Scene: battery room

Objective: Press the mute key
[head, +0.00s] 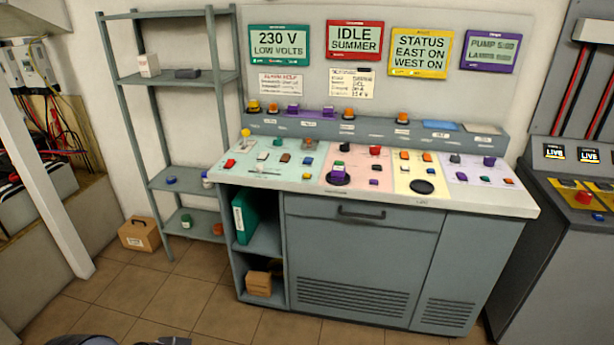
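A grey control console (360,275) stands against the far wall. Its top carries a green panel (252,171), a pink panel (356,186), a yellow panel (428,172) and a purple panel (470,172), each with several small keys or knobs. A raised ledge (375,128) behind them holds more orange, purple and yellow buttons. The labels are too small to read, so I cannot tell which key is the mute key. Neither gripper shows clearly; only dark parts, probably mine, show at the bottom left edge.
A grey shelf rack (160,128) stands left of the console, with a cardboard box (138,234) on the floor beside it. A dark cabinet (560,240) with a red button (583,197) stands at the right. The tiled floor (130,290) in front is clear at the left.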

